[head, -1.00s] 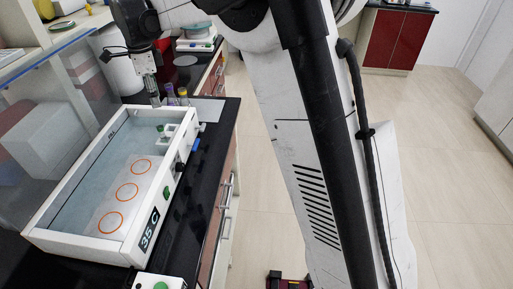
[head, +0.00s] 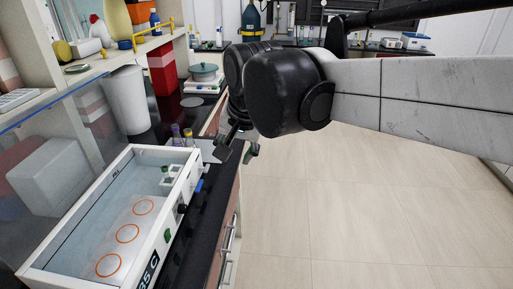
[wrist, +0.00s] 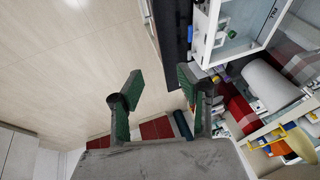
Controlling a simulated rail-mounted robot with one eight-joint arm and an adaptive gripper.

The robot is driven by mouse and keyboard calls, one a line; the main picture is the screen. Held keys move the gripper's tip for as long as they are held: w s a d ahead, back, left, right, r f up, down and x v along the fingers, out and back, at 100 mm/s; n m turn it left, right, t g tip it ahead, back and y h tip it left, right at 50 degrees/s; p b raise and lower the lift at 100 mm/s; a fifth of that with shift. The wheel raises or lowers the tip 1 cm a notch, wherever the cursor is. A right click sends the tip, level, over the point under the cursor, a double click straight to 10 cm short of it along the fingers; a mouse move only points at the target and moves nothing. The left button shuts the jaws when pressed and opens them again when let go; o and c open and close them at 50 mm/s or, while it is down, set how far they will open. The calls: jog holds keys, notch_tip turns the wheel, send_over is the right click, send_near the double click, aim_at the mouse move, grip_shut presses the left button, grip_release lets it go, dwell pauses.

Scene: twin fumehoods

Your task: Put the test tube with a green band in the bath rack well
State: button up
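The water bath (head: 178,198) is a white open box with a "35 C" display on the bench at left in the head view; it also shows at the upper right of the wrist view (wrist: 210,38). Small green parts (head: 165,170) show at a white rack in its far right corner. Whether one is a green-banded tube or the rack's own marking I cannot tell. My gripper (head: 238,150) is past the bath's far right corner, out over the bench edge. In the wrist view its two green-padded fingers (wrist: 157,92) are wide apart with nothing between them.
Tubes with purple (head: 176,131) and yellow (head: 189,133) tops stand just behind the bath. A white roll (head: 127,100), a red box (head: 162,72) and a shelf lie at the left. Open floor (head: 320,200) is to the right.

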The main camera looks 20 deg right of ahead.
jog(key=s+d+f+n+t, duration=0.1)
jog(key=s+d+f+n, duration=0.1)
jog(key=s, duration=0.4)
jog(key=s+d+f+n+t, duration=0.1)
jog(key=s+d+f+n, duration=0.1)
jog(key=s+f+n, duration=0.2)
jog(key=shift+s+d+f, duration=0.15)
jog(key=shift+s+f, duration=0.2)
jog(key=shift+s, duration=0.6)
notch_tip(320, 180, down, 4)
jog(key=b, duration=0.4)
jog(key=shift+f, duration=0.2)
jog(key=shift+c, duration=0.2)
